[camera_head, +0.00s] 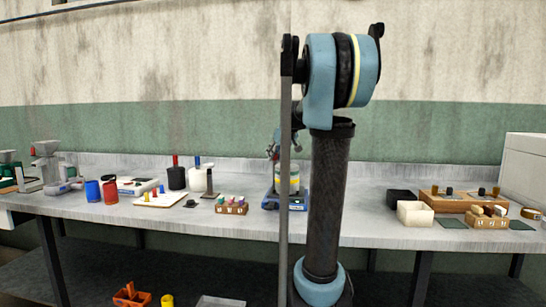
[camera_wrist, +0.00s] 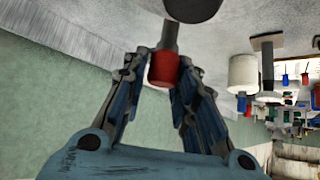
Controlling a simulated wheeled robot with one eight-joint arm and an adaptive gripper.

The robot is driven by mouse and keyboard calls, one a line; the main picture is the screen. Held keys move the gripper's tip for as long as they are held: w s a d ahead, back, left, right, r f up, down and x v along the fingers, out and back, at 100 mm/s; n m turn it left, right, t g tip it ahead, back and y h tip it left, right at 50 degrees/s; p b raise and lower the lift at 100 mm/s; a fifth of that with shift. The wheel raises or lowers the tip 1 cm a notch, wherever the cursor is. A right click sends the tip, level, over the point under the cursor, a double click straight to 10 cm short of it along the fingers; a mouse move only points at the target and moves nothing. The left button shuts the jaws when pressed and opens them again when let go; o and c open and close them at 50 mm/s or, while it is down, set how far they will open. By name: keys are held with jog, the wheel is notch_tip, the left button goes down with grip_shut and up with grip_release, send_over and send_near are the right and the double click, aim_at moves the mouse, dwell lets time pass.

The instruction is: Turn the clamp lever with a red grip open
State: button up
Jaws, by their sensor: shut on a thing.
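The clamp lever's red grip (camera_wrist: 164,70) sits between the fingertips of my gripper (camera_wrist: 160,75) in the wrist view, and the gripper is shut on it. A grey shaft (camera_wrist: 171,38) joins the grip to a dark rounded piece (camera_wrist: 193,8) cut off by the top edge. In the head view, my gripper (camera_head: 274,147) is small and partly hidden behind my arm. It is just above a blue-based device (camera_head: 271,201) with a banded yellow and grey body (camera_head: 292,182). My arm hides part of this device, and the lever's angle is unclear there.
A black pot (camera_head: 176,179) and a white pot (camera_head: 196,180) stand left of the device. A small wooden block tray (camera_head: 231,209) is close to its left front. Right of my arm are a white bin (camera_head: 414,213) and a wooden tray (camera_head: 448,204). The wall is close behind.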

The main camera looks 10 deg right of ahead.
jog(key=shift+a+n+y, duration=0.1)
jog(key=shift+n+y, duration=0.3)
jog(key=shift+n, duration=0.3)
jog(key=o, duration=1)
jog(key=shift+w+f, duration=0.15)
jog(key=v, duration=1.2)
jog(key=shift+w, duration=0.2)
